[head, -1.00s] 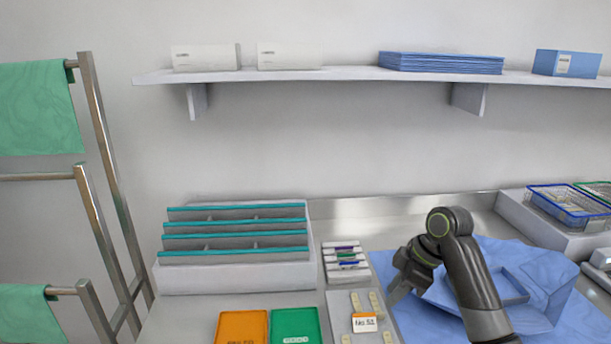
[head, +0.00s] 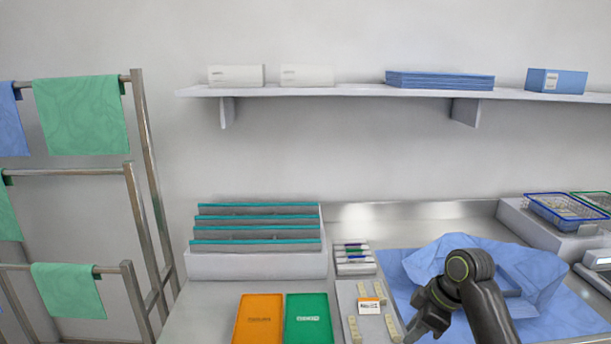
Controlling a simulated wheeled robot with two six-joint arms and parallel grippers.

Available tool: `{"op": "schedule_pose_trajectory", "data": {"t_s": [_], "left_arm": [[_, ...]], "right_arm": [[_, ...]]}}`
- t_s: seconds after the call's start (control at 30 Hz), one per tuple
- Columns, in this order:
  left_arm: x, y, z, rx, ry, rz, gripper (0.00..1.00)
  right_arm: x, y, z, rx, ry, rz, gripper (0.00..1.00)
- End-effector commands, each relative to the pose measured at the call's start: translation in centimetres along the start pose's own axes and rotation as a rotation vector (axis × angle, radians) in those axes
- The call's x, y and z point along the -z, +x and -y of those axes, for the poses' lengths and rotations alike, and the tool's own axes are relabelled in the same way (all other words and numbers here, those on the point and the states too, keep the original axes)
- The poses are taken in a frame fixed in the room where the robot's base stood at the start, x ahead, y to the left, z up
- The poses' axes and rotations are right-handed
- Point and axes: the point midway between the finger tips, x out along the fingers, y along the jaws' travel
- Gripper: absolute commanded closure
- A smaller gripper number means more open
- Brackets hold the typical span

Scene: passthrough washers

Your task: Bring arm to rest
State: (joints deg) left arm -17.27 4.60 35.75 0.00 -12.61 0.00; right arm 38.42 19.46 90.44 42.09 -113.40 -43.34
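My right arm comes in from the lower right in the head view. Its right gripper (head: 420,328) points down and to the left, over the left edge of the blue wrap (head: 395,288), beside the small grey tray. The fingers are small and dark, and I cannot tell whether they are open or shut. I see no object held between them. My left arm and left gripper are not in view.
An orange card (head: 259,318) and a green card (head: 308,318) lie on the counter left of the grey tray (head: 347,300). A grey slotted rack (head: 257,266) stands behind them. Wire baskets (head: 566,208) stand at right. A towel rack (head: 150,180) stands at left.

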Motion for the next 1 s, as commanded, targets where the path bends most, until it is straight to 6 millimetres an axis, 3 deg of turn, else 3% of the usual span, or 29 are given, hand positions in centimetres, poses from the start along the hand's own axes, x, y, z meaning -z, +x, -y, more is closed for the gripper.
{"op": "schedule_pose_trajectory", "data": {"t_s": [0.37,0.6,0.8,1.0], "left_arm": [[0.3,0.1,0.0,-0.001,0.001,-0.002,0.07],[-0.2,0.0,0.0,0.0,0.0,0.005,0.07],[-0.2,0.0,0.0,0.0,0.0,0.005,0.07],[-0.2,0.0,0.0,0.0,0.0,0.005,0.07]], "right_arm": [[-5.8,5.6,4.3,-0.063,0.201,0.037,0.77],[-12.3,9.4,10.5,-0.16,0.444,0.068,0.77],[-17.4,10.3,16.4,-0.264,0.656,0.085,0.77],[-21.6,9.3,21.9,-0.371,0.848,0.098,0.77]]}}
